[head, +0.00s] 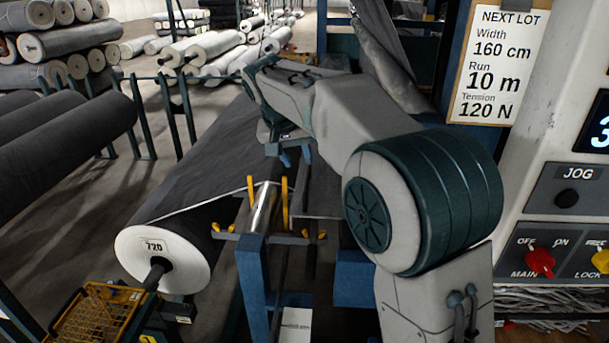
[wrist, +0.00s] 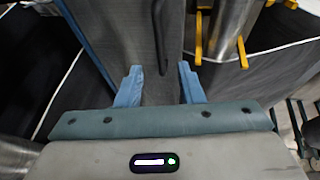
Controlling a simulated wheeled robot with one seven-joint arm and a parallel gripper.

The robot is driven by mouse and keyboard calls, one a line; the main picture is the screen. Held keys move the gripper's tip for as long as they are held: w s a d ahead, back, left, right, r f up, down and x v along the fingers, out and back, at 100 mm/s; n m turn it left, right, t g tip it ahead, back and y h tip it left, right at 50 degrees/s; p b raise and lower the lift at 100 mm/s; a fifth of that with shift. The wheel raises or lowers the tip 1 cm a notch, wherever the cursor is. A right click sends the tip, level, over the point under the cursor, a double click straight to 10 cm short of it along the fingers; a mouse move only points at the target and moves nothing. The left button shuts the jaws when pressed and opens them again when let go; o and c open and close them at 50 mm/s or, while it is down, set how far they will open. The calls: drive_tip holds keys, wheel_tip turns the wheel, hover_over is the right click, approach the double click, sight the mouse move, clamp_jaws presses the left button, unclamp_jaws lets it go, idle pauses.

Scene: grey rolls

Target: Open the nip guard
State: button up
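In the wrist view a grey panel with a blue left edge, which looks like the nip guard (wrist: 115,35), lies under my gripper (wrist: 160,75). A black bar handle (wrist: 158,38) stands on it, ahead of the gap between my blue fingers. My fingers are apart with nothing between them; I cannot tell how far above the panel they are. In the head view my gripper (head: 296,157) points down beyond the metal roller (head: 263,210). My arm hides much of the machine there, and I cannot make out the handle.
Yellow prongs (head: 284,203) stand up beside the metal roller; they also show close to the right of my fingers in the wrist view (wrist: 240,50). A large dark roll (head: 160,255) lies left. The control panel (head: 560,225) with red and yellow switches stands right.

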sight(306, 180)
drive_tip(key=x, duration=0.8)
drive_tip(key=shift+r+p, duration=0.1)
drive_tip(key=shift+p, duration=0.2)
clamp_jaws()
